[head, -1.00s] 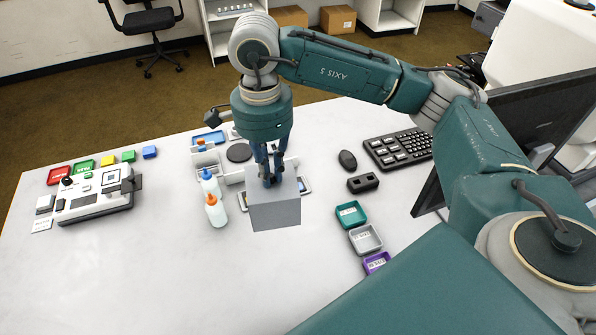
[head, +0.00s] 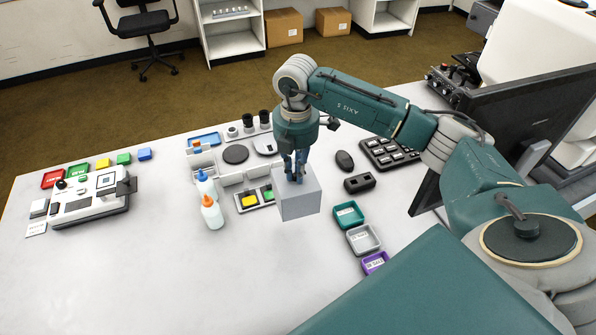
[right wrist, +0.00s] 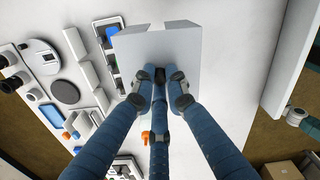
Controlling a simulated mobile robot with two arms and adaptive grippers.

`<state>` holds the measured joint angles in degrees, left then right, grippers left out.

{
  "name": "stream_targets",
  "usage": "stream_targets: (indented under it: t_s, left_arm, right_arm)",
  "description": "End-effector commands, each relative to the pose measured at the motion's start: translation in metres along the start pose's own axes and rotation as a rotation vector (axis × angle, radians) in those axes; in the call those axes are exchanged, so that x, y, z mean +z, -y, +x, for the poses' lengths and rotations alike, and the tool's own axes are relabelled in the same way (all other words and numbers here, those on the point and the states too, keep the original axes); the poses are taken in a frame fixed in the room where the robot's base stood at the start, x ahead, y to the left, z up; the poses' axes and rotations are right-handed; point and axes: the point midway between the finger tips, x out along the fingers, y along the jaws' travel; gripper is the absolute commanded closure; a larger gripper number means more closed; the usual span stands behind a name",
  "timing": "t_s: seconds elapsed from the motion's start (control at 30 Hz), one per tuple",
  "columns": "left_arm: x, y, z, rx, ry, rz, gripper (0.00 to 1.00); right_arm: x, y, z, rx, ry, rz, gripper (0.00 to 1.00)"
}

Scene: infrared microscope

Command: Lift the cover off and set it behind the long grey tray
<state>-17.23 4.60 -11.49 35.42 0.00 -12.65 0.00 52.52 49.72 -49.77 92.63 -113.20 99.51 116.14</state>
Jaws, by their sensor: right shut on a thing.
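The cover is a plain light grey box (head: 299,205). My right gripper (head: 295,179) is shut on its top and holds it above the table. In the right wrist view the cover (right wrist: 135,47) hangs from the gripper (right wrist: 160,78), partly over a tray. The shallow tray with a yellow block (head: 250,201) and a green block (head: 267,194) is partly hidden by the cover in the head view. A long pale grey tray-like piece (head: 233,181) lies just behind it. My left gripper is not in view.
Two glue bottles (head: 211,212) stand left of the cover. Teal, grey and purple small trays (head: 348,214) are in front right. The table's left front is clear.

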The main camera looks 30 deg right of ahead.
Motion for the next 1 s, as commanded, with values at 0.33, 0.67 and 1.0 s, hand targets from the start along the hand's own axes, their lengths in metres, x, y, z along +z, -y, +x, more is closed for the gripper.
stream_targets:
  t_s: [0.33, 0.67, 1.0]
  left_arm:
    - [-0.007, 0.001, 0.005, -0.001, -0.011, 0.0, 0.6]
    - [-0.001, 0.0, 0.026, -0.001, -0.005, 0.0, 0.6]
    - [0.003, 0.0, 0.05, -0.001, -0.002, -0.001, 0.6]
  right_arm:
    - [0.008, 0.0, 0.013, 0.002, 0.001, 0.167, 1.0]
    - [0.007, 0.001, 0.04, 0.001, 0.001, 0.163, 1.0]
    - [0.007, 0.002, 0.075, 0.001, 0.001, 0.162, 1.0]
